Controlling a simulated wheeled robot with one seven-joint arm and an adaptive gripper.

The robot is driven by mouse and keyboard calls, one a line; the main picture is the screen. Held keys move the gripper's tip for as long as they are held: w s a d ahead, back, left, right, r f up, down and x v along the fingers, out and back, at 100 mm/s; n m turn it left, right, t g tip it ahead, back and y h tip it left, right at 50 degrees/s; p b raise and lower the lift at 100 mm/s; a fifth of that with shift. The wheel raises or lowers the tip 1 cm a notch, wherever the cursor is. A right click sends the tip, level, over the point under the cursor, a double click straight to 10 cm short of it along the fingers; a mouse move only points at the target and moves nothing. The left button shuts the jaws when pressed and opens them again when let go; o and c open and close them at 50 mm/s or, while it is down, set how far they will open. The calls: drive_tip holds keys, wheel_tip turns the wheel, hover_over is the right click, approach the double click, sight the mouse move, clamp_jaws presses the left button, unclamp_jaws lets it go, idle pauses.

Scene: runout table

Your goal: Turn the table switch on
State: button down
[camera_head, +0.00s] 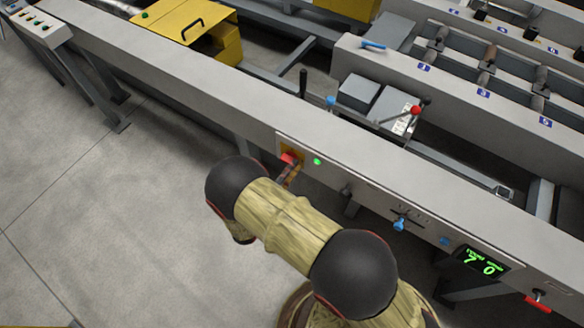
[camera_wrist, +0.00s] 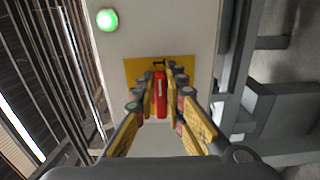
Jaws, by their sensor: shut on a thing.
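The table switch is a red handle (camera_wrist: 160,95) on a yellow plate (camera_wrist: 133,70), fixed to the grey front face of the long table (camera_head: 350,182). In the head view the red switch (camera_head: 289,158) shows just above my wrist. My gripper (camera_wrist: 160,104) is shut on the red handle, with one yellow finger on each side of it. A black mark shows on the plate beyond the handle. A green lamp (camera_wrist: 107,19) is lit beside the switch, and it also shows in the head view (camera_head: 317,161). My arm hides part of the table front.
Along the same front are a dark knob (camera_head: 346,190), a blue handle (camera_head: 399,224), a green digital display (camera_head: 482,262) and a red lever (camera_head: 538,302). A red-knobbed lever (camera_head: 415,110) stands on the table. The floor at left is clear.

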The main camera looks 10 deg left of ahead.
drive_tip(key=shift+f, duration=0.1)
drive_tip(key=c, duration=1.9)
unclamp_jaws()
drive_tip(key=shift+o, duration=0.3)
drive_tip(key=v, duration=1.2)
